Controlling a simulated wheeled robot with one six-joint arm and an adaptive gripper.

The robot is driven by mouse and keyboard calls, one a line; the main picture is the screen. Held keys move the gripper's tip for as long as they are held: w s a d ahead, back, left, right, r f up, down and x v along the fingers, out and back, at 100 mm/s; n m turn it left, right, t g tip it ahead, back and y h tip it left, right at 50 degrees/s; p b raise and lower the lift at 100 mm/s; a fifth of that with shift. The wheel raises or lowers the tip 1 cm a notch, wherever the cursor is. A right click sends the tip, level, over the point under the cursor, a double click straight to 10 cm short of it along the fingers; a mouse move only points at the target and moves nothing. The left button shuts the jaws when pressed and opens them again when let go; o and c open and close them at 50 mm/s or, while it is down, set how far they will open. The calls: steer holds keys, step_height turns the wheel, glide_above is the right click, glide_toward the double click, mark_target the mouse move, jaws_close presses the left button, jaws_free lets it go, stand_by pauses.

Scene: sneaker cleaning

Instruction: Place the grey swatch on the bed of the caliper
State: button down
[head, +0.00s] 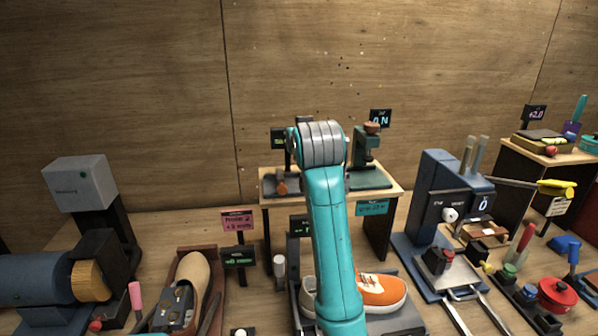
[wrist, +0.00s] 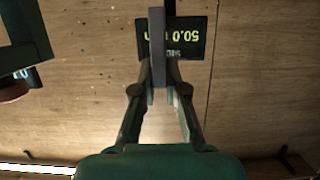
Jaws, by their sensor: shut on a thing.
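In the wrist view my gripper (wrist: 160,75) is shut on the grey swatch (wrist: 157,45), a thin grey strip seen nearly edge-on between the fingertips. In the head view my own arm hides the gripper and the swatch. A dark display (wrist: 190,40) behind the swatch reads 50.0, upside down. A dark device with an orange-brown knob (head: 280,185), probably the caliper, stands on the small back table, partly hidden by my arm. Its bed cannot be made out clearly, and I see no contact between swatch and bed.
A green press (head: 370,178) with a brown knob stands on the small wooden table (head: 385,205), right of my arm; its display reads 0 N. An orange sneaker (head: 382,292) lies in front. A blue machine (head: 440,195) stands to the right. The wooden wall is close behind.

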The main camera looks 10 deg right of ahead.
steer(key=shift+f, duration=3.5)
steer(key=c, duration=1.2)
jaws_free()
steer(key=shift+f, duration=0.15)
steer(key=shift+s+r, duration=0.15)
steer(key=shift+r, duration=0.05)
steer(key=v, duration=1.1)
steer(key=shift+s, duration=0.35)
steer(key=shift+r, duration=0.1)
